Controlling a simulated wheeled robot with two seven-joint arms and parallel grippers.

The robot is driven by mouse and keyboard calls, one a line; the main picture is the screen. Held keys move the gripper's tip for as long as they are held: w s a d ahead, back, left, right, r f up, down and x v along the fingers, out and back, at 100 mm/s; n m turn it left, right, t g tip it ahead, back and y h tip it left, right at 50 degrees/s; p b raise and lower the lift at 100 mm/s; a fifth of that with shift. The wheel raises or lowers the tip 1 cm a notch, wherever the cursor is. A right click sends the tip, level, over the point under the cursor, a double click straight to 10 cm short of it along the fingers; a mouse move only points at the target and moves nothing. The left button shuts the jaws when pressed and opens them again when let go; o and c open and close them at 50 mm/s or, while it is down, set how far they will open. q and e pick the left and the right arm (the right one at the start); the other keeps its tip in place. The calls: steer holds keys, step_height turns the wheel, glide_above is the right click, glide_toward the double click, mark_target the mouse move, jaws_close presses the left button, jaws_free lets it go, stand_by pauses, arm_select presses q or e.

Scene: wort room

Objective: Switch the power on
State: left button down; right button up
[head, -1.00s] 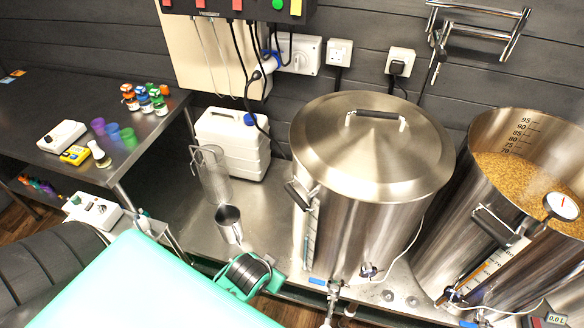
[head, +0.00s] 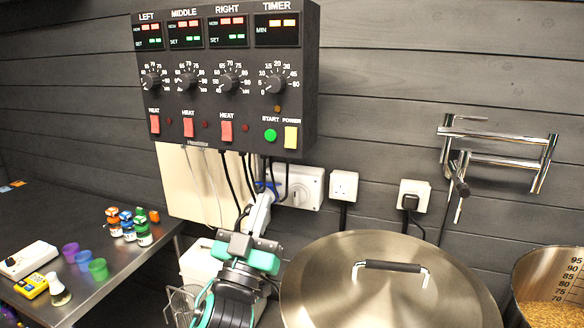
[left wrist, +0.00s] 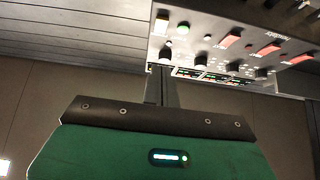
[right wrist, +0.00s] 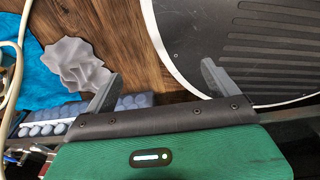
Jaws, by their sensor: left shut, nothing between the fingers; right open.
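The black control panel (head: 237,75) hangs on the wall and carries the yellow POWER switch (head: 291,138) at its lower right, beside the round green START button (head: 270,135). My left gripper (head: 264,196) is below the panel, apart from the switch, pointing up, shut and empty. In the left wrist view, the shut fingers (left wrist: 161,86) reach toward the panel, which appears upside down, with the yellow switch (left wrist: 161,22) above their tips. My right gripper (right wrist: 157,82) shows only in its wrist view, open and empty above the floor.
Cables and a wall socket (head: 298,187) sit below the panel, close to my left gripper. A lidded steel kettle (head: 390,285) stands at right, with a grain-filled pot (head: 545,283) beyond it. A side table (head: 75,215) holds bottles and cups.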

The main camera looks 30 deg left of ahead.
mark_target(290, 141)
arm_select(q)
steer(key=shift+w+f+p+x, duration=0.3)
steer(key=shift+p+x, duration=0.7)
steer(key=shift+x, duration=1.2)
steer(key=shift+w+f+p+x, duration=0.35)
steer(key=shift+p+x, duration=0.7)
steer(key=shift+x, duration=1.15)
steer(key=shift+w+f+p+x, duration=0.15)
steer(key=shift+f+p+x, duration=0.25)
steer(key=shift+p+x, duration=1.2)
steer(key=shift+w+a+r+b, duration=0.2)
steer(key=shift+w+r+b, duration=0.2)
steer(key=shift+b, duration=0.2)
arm_select(e)
step_height(290, 141, up, 6)
steer(key=s, duration=0.2)
steer(key=shift+d+f, duration=0.2)
steer(key=shift+d, duration=0.1)
steer(key=shift+d, duration=0.15)
